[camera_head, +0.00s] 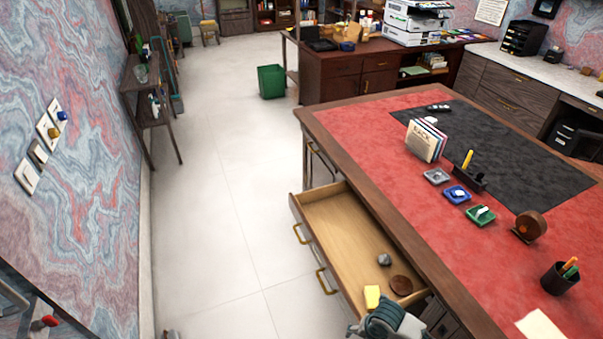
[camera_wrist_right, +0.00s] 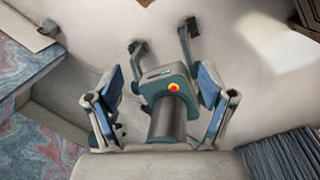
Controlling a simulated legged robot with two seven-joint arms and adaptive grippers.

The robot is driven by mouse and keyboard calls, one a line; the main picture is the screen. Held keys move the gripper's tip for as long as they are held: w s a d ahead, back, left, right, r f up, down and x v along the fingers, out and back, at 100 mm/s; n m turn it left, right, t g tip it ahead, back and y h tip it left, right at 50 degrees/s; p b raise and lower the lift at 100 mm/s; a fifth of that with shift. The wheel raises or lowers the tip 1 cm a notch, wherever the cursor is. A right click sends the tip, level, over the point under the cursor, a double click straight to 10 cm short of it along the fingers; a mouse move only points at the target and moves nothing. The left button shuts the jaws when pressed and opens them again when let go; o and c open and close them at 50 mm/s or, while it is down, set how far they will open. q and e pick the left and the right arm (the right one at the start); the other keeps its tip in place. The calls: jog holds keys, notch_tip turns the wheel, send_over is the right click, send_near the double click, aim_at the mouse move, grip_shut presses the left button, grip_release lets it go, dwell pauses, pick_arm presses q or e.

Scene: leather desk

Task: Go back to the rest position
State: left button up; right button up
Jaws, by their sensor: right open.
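My right gripper (camera_wrist_right: 158,78) is open in the right wrist view, with its two blue-padded fingers wide apart. Nothing is held between them. Behind the fingers is a grey-green part with a red and yellow button, which looks like part of my own body. In the head view, a grey-green part of my arm shows at the bottom edge, close to the near end of the drawer. Its fingers cannot be made out there. My left gripper is not clearly visible in either view.
The red leather desk (camera_head: 352,132) has an open drawer (camera_head: 335,220) holding a yellow block (camera_head: 372,296), a grey stone-like piece (camera_head: 384,259) and a brown round piece (camera_head: 401,285). A dark shelf (camera_head: 137,88) stands by the left wall. The pale floor (camera_head: 215,215) between them is clear.

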jog(key=s+a+f+m+t+y, duration=0.15)
jog(key=s+a+m, duration=0.5)
jog(key=m, duration=0.75)
jog(key=s+d+m+h, duration=0.2)
jog(key=s+d+m, duration=0.8)
jog(key=m, duration=0.5)
pick_arm(q)
jog(key=shift+s+a+f, duration=0.1)
jog(key=shift+s, duration=0.8)
pick_arm(e)
jog(key=s+f, duration=0.3)
jog(key=f, duration=1.3)
jog(key=s+f, duration=0.3)
jog(key=f, duration=1.2)
jog(key=shift+s+f+g, duration=0.4)
jog(key=shift+g, duration=0.05)
pick_arm(q)
jog(key=shift+w, duration=0.1)
pick_arm(e)
jog(key=shift+h, duration=0.25)
pick_arm(q)
jog(key=shift+w, duration=0.6)
